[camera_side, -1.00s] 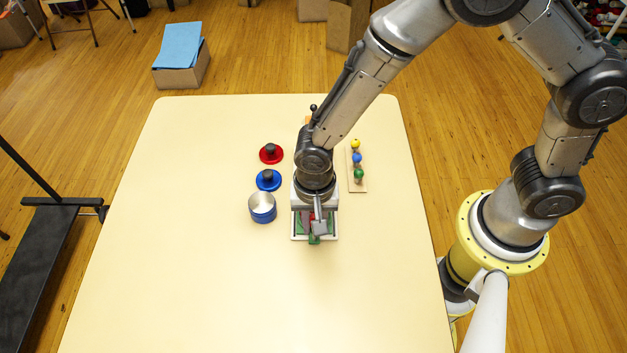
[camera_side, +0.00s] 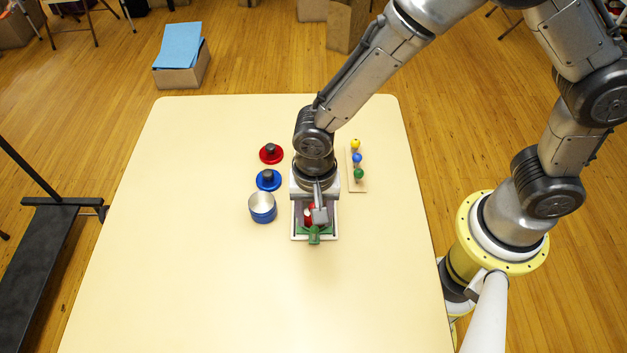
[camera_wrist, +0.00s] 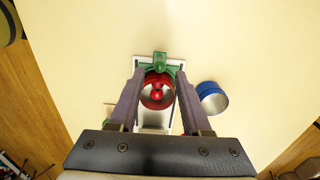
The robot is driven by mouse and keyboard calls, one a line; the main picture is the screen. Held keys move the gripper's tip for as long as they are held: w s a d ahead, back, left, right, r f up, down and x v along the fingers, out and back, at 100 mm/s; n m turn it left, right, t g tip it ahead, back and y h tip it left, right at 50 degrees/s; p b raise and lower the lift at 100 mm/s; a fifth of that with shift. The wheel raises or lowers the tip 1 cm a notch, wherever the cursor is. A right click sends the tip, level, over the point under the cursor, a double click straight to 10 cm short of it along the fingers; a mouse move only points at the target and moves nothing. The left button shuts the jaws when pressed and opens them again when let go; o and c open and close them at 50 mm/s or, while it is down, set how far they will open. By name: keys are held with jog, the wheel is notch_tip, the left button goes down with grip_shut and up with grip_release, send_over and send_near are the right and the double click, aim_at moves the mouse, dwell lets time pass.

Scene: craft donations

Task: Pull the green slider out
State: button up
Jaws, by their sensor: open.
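The green slider (camera_side: 314,237) has a raised handle at the front edge of a white-framed box (camera_side: 336,222) on the table. In the wrist view the slider's handle (camera_wrist: 160,61) stands just past my fingertips, at the far end of the box. My gripper (camera_wrist: 160,76) is open, with its two fingers apart over the box. A round red piece (camera_wrist: 157,91) with a knob shows between the fingers. It also shows in the side view (camera_side: 308,215). My gripper hides much of the box in the side view. I see no finger touching the slider.
A blue tin with a silver top (camera_side: 262,208) stands just left of the box. A blue knobbed disc (camera_side: 268,181) and a red one (camera_side: 271,154) lie behind it. A wooden strip with coloured balls (camera_side: 357,178) lies to the right. The table's front is clear.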

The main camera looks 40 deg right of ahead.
jog(key=shift+r, duration=2.05)
jog(key=shift+s+d+f+n, duration=0.15)
jog(key=shift+s+d+n, duration=0.2)
jog(key=shift+n, duration=0.65)
jog(key=s+d+r+n+t, duration=0.2)
jog(key=s+d+r, duration=0.3)
jog(key=d+r, duration=0.4)
jog(key=s+d+r+n+t, duration=0.3)
jog(key=s+d+r+n, duration=0.2)
jog(key=d+r, duration=0.5)
jog(key=shift+s+d+r+t, duration=0.3)
jog(key=shift+s+d, duration=0.05)
jog(key=shift+d, duration=0.7)
